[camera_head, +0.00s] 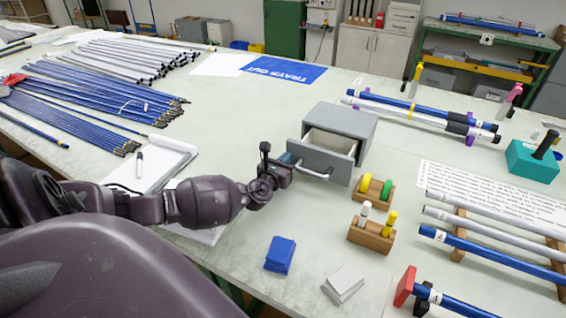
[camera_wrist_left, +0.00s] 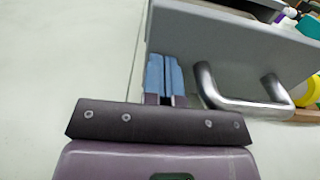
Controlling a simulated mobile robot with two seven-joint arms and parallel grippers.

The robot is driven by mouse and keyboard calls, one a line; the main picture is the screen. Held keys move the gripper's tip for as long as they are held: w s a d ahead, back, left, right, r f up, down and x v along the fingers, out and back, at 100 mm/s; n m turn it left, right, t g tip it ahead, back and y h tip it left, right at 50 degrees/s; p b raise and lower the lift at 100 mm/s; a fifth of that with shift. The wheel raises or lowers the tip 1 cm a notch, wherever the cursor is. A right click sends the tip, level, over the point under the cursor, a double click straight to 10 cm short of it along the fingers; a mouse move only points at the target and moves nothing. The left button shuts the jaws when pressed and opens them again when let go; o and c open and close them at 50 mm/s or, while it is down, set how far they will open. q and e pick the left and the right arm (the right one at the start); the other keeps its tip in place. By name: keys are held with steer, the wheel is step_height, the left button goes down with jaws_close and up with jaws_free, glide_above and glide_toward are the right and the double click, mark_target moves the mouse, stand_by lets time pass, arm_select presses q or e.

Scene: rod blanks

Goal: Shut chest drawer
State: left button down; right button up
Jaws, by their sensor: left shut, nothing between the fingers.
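The small grey chest (camera_head: 341,131) stands on the table with its drawer (camera_head: 322,158) pulled partly out, and the inside shows pale and empty. A metal bar handle (camera_head: 312,173) is on the drawer front. My left gripper (camera_head: 287,160) is at the left end of the drawer front, beside the handle. In the left wrist view its blue fingertips (camera_wrist_left: 164,76) are shut together with nothing between them. They point at the grey drawer front (camera_wrist_left: 225,50), left of the handle (camera_wrist_left: 240,102); I cannot tell whether they touch it. My right gripper is not in view.
Wooden blocks with coloured rolls (camera_head: 373,189) and bottles (camera_head: 372,235) stand right of the drawer. Blue cards (camera_head: 280,255) and white cards (camera_head: 343,284) lie in front. Blue rods (camera_head: 90,100) lie at left, others on racks at right.

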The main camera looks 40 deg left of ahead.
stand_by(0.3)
arm_select(q)
steer(key=shift+w+a, duration=0.1)
steer(key=shift+w, duration=0.25)
steer(key=x, duration=0.1)
steer(key=b+x, duration=0.1)
steer(key=x, duration=0.1)
steer(key=b+x, duration=0.1)
steer(key=shift+w+f, duration=0.3)
steer(key=shift+w, duration=0.1)
steer(key=b+x, duration=0.1)
steer(key=x, duration=0.3)
steer(key=shift+b, duration=0.3)
steer(key=shift+w+a+r, duration=0.1)
steer(key=shift+w+r, duration=0.05)
steer(key=shift+w, duration=0.25)
steer(key=shift+a+r, duration=0.1)
steer(key=shift+r, duration=0.25)
steer(key=shift+w+r, duration=0.1)
steer(key=shift+r, duration=0.1)
steer(key=shift+f, duration=0.1)
